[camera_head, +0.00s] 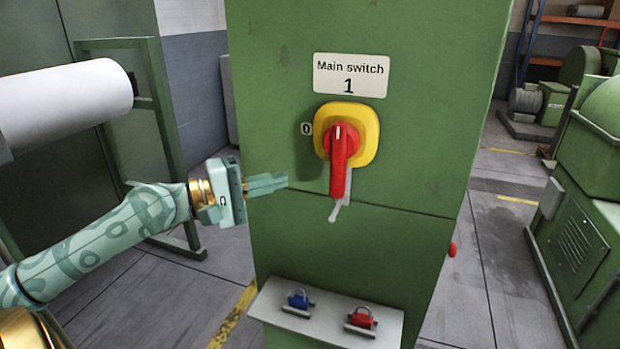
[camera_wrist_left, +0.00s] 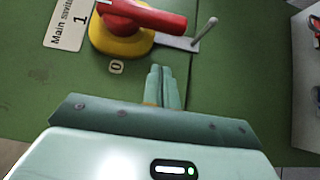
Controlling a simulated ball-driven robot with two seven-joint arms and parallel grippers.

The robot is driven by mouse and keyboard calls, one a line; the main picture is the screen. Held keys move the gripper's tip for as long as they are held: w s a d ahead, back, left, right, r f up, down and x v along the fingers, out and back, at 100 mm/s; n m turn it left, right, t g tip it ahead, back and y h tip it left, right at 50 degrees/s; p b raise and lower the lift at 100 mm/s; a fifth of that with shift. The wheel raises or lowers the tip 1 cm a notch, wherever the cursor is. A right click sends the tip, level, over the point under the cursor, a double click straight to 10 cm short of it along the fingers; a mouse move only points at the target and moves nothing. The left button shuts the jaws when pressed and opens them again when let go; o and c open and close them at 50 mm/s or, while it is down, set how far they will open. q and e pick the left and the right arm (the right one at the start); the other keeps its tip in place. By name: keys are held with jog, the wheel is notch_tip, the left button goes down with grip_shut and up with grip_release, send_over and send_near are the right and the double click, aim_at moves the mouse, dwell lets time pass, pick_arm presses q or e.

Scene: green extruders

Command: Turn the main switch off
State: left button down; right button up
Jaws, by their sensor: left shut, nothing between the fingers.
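The main switch (camera_head: 339,160) is a red rotary handle on a yellow plate (camera_head: 369,125), on the front of a green cabinet (camera_head: 420,150). Its handle points straight down, with a white mark at its top below the "Main switch 1" label (camera_head: 351,76). A "0" mark (camera_head: 306,129) is left of the plate. A grey metal tab (camera_head: 337,209) shows below the handle. My left gripper (camera_head: 285,181) is shut and empty, left of the handle and apart from it. In the left wrist view the red handle (camera_wrist_left: 150,15) lies beyond the fingertips (camera_wrist_left: 160,72). My right gripper is not in view.
A shelf (camera_head: 275,299) low on the cabinet holds a blue padlock (camera_head: 298,299) and a red padlock (camera_head: 362,317). Green machinery (camera_head: 590,220) is at the right.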

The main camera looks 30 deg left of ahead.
aim_at(339, 162)
pick_arm(q)
jog(key=w+d+p, duration=0.4)
jog(key=d+p, duration=0.1)
jog(key=p, duration=0.1)
jog(key=shift+d, duration=0.3)
jog(key=shift+f, duration=0.1)
